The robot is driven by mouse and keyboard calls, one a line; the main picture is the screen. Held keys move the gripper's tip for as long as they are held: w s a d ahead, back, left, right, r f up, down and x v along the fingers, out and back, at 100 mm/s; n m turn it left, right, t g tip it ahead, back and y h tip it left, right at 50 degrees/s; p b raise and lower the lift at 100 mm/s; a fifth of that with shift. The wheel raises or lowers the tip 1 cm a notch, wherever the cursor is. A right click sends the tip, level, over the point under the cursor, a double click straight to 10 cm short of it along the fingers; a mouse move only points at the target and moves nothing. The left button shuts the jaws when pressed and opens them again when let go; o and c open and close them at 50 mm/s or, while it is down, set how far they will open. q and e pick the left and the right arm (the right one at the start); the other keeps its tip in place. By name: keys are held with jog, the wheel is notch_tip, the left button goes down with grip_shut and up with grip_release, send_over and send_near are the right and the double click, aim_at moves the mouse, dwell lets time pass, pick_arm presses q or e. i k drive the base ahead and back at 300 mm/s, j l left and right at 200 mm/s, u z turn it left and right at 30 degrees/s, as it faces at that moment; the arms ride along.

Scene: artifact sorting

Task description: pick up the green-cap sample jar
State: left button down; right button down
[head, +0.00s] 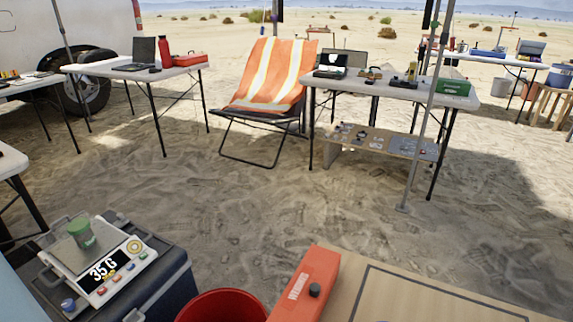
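The green-cap sample jar (81,232) stands upright on the metal plate of a white digital scale (140,258) at the lower left of the head view. The scale's black display reads 35 G. The scale sits on top of a dark cooler-like box (160,285). Neither of my grippers shows in this view, and nothing touches the jar except the plate under it.
A red bucket (222,306) stands right of the box. A red case (306,285) lies beside a brown board with a dark outline (420,300). Sand lies open beyond, with an orange striped chair (270,80) and white tables (395,88) farther back.

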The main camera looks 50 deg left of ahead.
aim_at(87, 240)
jog(key=k+l+u, duration=0.15)
jog(key=u, duration=0.3)
jog(key=k+u, duration=0.25)
jog(key=u, duration=2.05)
jog(key=i+j+u, duration=0.55)
jog(key=i, duration=0.15)
jog(key=i+u, duration=0.3)
jog(key=i+j, duration=0.05)
